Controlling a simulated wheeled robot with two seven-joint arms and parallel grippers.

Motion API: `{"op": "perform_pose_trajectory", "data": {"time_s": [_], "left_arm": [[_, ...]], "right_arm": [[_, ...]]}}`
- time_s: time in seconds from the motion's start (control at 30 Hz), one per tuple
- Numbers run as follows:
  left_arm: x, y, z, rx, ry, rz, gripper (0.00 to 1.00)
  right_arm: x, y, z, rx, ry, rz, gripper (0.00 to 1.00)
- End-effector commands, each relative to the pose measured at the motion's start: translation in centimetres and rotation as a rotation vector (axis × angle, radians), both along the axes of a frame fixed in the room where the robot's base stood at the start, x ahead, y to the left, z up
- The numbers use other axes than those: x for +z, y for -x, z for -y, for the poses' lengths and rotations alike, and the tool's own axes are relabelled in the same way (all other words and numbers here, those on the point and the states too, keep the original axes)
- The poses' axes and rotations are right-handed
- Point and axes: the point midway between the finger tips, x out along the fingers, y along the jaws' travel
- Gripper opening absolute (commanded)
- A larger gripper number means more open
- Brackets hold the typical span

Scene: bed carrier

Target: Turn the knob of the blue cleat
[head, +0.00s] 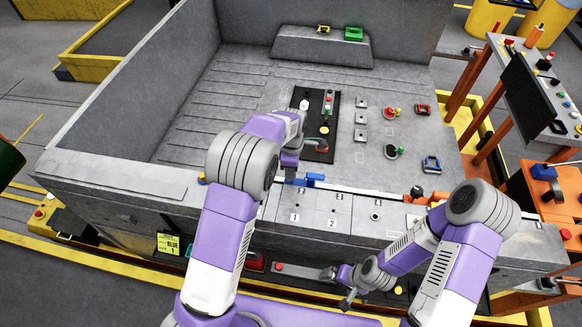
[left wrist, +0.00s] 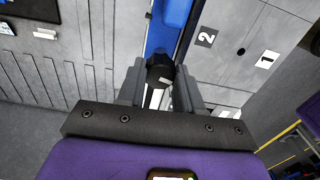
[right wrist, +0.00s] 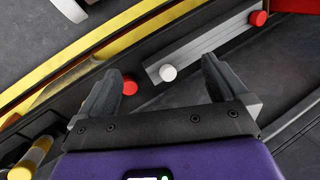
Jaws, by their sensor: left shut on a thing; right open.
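The blue cleat (head: 314,178) sits on the near rim of the grey bed, beside numbered panels. In the left wrist view the blue cleat (left wrist: 172,30) runs upward in the picture, with a black knob (left wrist: 160,68) at its near end. My left gripper (head: 290,176) is above the rim at the cleat's left end. Its fingers stand on both sides of the black knob and are shut on it; the gripper hides the knob in the head view. My right gripper (head: 346,290) is low in front of the bed's near side, open and empty (right wrist: 165,88).
A black panel (head: 315,125) and several small fixtures stand on the bed floor. In the right wrist view a white button (right wrist: 168,72) and a red button (right wrist: 129,86) lie beyond the right fingers.

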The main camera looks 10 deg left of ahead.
Motion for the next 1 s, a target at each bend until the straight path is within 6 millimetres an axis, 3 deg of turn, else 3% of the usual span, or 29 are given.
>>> {"op": "perform_pose_trajectory", "data": {"time_s": [0.7,0.73,0.9,1.0], "left_arm": [[0.17,-0.16,-0.01,0.08,0.001,0.006,0.04],[0.18,-0.16,-0.01,0.08,0.001,0.006,0.36],[0.11,-0.11,-0.01,0.079,0.0,0.004,0.6],[0.08,-0.08,0.0,0.079,0.0,0.003,0.6]], "right_arm": [[0.28,0.01,0.0,0.0,0.0,0.0,1.0],[0.28,0.01,0.0,0.0,0.0,0.0,1.0],[0.28,0.0,0.0,0.0,0.0,0.0,1.0],[0.28,0.0,0.0,0.0,0.0,0.0,1.0]]}}
